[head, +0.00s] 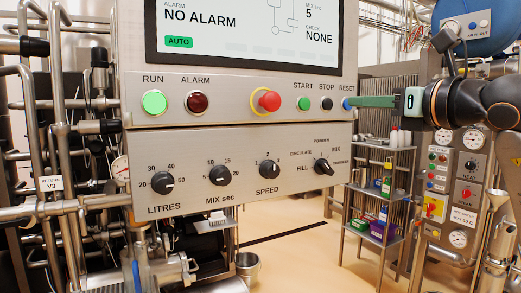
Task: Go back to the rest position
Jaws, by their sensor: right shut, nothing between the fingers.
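My right gripper (356,102) comes in from the right with its green fingers shut and empty. Its tips are at the blue RESET button (346,104) at the right end of the control panel (225,100); I cannot tell whether they touch it. The RESET button is partly covered by the fingertips. My left gripper is not in view. The screen (250,30) reads NO ALARM, AUTO and CHECK NONE. The RUN lamp (154,102) is bright green and the ALARM lamp (197,102) is dark red.
The panel also carries a red stop button (269,101), a green START button (304,103), a black STOP button (326,103) and several knobs below. A shelf rack (380,190) and a steel control cabinet (455,190) stand at right. Pipes crowd the left. Floor shows below the panel.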

